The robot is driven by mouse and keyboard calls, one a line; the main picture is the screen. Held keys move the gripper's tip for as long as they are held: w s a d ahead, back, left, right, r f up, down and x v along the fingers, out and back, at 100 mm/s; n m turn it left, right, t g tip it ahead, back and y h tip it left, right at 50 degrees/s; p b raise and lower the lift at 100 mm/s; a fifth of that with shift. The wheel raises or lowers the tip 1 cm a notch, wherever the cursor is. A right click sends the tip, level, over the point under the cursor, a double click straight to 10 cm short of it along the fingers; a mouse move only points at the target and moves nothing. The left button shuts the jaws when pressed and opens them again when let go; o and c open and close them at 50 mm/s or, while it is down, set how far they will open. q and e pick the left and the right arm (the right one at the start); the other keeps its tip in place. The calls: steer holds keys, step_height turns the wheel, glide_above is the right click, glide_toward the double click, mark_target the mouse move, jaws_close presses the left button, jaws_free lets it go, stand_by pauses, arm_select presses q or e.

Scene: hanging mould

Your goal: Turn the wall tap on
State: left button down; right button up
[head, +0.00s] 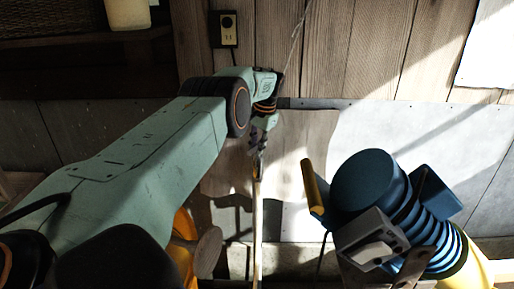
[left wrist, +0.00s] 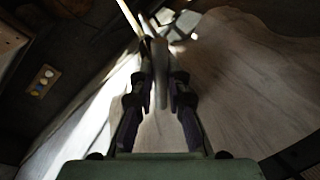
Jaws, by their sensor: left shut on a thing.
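My left gripper (head: 258,145) points down in front of the wooden wall in the head view, at the end of my green left arm. It is shut on a pale, thin rod (head: 258,205) that runs downward from its fingertips. In the left wrist view my left gripper (left wrist: 160,72) has its two dark fingers on either side of a narrow greyish piece, and a pale strip (left wrist: 129,17) runs off beyond the tips. I cannot make out a wall tap in either view; whether the held piece belongs to it I cannot tell. My right gripper is not in view.
A dark horizontal bar (head: 315,103) runs along the wall beside my gripper. A wall socket (head: 228,30) is above. A blue ribbed device with yellow parts (head: 368,180) fills the lower right. A cream container (head: 127,14) stands on a dark shelf at upper left.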

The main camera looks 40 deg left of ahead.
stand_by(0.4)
arm_select(q)
steer(key=c, duration=1.4)
jaws_free()
steer(key=shift+o, duration=0.2)
steer(key=shift+r, duration=0.3)
step_height(320, 180, up, 11)
steer(key=d, duration=0.2)
steer(key=shift+d+r, duration=0.15)
